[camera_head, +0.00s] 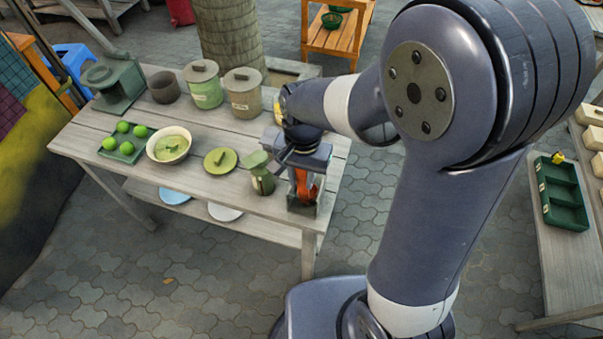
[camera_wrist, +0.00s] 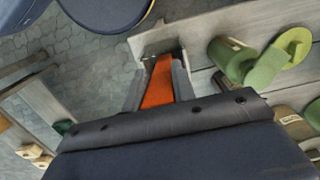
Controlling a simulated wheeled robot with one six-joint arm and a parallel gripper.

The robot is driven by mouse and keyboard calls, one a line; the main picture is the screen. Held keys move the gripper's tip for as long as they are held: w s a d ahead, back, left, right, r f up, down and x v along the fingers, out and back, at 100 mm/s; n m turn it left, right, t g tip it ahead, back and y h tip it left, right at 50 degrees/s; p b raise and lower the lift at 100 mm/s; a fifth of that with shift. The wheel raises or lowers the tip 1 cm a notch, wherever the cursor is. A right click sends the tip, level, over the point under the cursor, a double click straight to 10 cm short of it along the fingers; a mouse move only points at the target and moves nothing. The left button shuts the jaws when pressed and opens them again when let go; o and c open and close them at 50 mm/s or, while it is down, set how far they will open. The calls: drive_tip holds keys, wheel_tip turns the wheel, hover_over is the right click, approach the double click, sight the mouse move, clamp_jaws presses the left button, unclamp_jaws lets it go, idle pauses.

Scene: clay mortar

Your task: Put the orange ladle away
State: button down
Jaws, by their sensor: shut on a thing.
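The orange ladle (camera_head: 307,190) is upright at the near right corner of the grey plank table (camera_head: 130,145). My gripper (camera_wrist: 157,85) is shut on its flat orange handle (camera_wrist: 160,80), which fills the space between the fingers. In the head view my gripper (camera_head: 303,168) is above a grey square holder (camera_head: 302,208), and the ladle's lower part is at or inside that holder. The holder's rim also shows beyond the fingers in the wrist view (camera_wrist: 150,37). The ladle's lower end is hidden, so I cannot tell whether it touches the bottom.
A green bottle-like jar (camera_head: 262,177) stands just left of the holder. A green lid (camera_head: 220,160), a cream bowl (camera_head: 169,146), a tray with green balls (camera_head: 124,147) and lidded canisters (camera_head: 204,88) are farther left. Another table with a green divided tray (camera_head: 562,195) is at right.

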idle(0.4)
drive_tip(key=c, duration=1.1)
unclamp_jaws()
wheel_tip(320, 180, up, 11)
drive_tip(key=shift+w+d+f, duration=0.15)
drive_tip(key=shift+w, duration=0.25)
drive_tip(key=f, duration=0.7)
drive_tip(key=s+f, duration=0.1)
drive_tip(key=f, duration=0.3)
wheel_tip(320, 180, up, 4)
drive_tip(key=p, duration=0.2)
drive_tip(key=shift+f+p, duration=0.2)
drive_tip(key=shift+p, duration=0.15)
drive_tip(key=shift+w+r+p, duration=0.1)
drive_tip(key=shift+r+p, duration=0.2)
drive_tip(key=shift+r, duration=0.15)
drive_tip(key=shift+f, duration=0.15)
